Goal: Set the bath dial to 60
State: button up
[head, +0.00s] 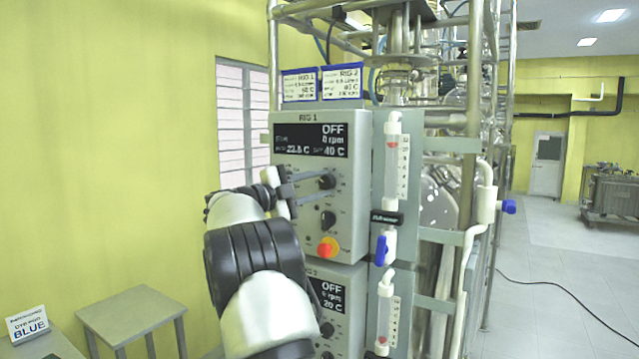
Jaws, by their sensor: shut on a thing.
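The RIG 1 control box (353,215) is a grey panel on the metal frame. Its black display (312,140) reads OFF, 0 rpm, about 22.5 C and, at lower right, 40 C. An upper black dial (328,181) and a lower black dial (328,219) sit below the display. Their small labels are unreadable. My gripper (321,183) reaches in from the left with its fingers level and is shut on the upper dial, whose left part the fingers hide. My arm covers the lower left of the box.
The RIG 2 box (351,290) is underneath, partly hidden by my arm. A flow tube with a blue valve (381,250) stands right of the panel. A small grey table (130,306) is lower left.

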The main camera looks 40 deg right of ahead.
jog(key=m+y+p, duration=0.1)
jog(key=m, duration=0.2)
jog(key=shift+r+m, duration=0.15)
jog(key=shift+m, duration=0.15)
jog(key=m+y, duration=0.1)
jog(key=m, duration=0.2)
jog(key=shift+s+y, duration=0.1)
jog(key=shift+y, duration=0.3)
jog(key=m+t+y, duration=0.1)
jog(key=m, duration=0.1)
jog(key=shift+r+m, duration=0.1)
jog(key=shift+m, duration=0.3)
jog(key=shift+s+d+m+t+y+b, duration=0.15)
jog(key=shift+m+t+y+b, duration=0.4)
jog(key=shift+m, duration=0.75)
jog(key=o, duration=1)
jog(key=shift+r, duration=0.1)
jog(key=shift+o, duration=0.2)
